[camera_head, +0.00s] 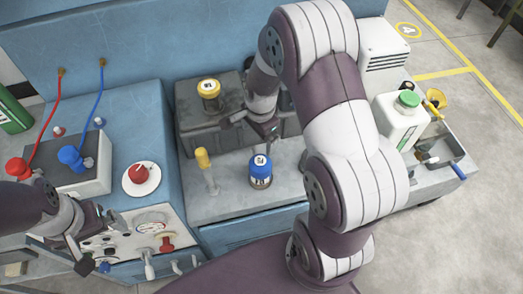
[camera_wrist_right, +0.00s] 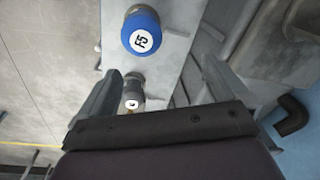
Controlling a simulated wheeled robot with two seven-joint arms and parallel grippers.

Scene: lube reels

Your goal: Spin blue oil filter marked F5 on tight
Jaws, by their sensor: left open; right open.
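The blue oil filter (camera_head: 260,172) stands upright on the grey bench top, a white label on its top. In the right wrist view the blue filter (camera_wrist_right: 141,30) shows the mark F5, beyond the fingertips near the top edge. My right gripper (camera_head: 252,130) is open above and behind the filter, by the dark block's front edge; its spread fingers (camera_wrist_right: 160,88) show in the wrist view, with nothing clearly gripped. My left gripper (camera_head: 88,228) is open at the left, over the gauge panel, away from the filter.
A yellow-topped filter (camera_head: 210,92) stands on the dark block (camera_head: 190,130). A yellow-topped post (camera_head: 203,160) is left of the blue filter. A grey labelled part (camera_wrist_right: 133,95) lies between the fingers in the wrist view. A white jug (camera_head: 400,120) stands right of my right arm.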

